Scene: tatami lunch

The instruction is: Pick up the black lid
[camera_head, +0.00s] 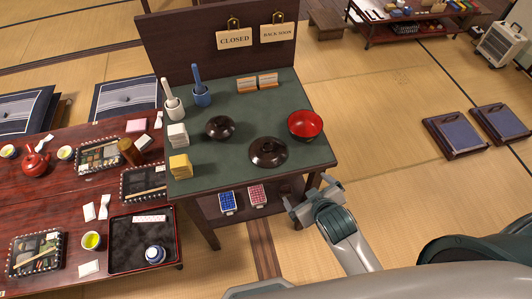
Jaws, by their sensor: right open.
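Two dark, glossy round pieces with knobs lie on the dark green top of a small table (235,165). The larger black lid (268,152) is near the front edge. The smaller dark lidded piece (219,127) is further back and left; I cannot tell whether a bowl is under it. My right gripper (306,199) is open and empty beside the table's front right corner, apart from the lids. My left gripper is not in view.
Yellow (180,166) and white stacks, two pestle-like tools in cups and small card holders stand around the green top's left and back. A tall board with signs closes its back. A low red table (60,205) with trays adjoins at left.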

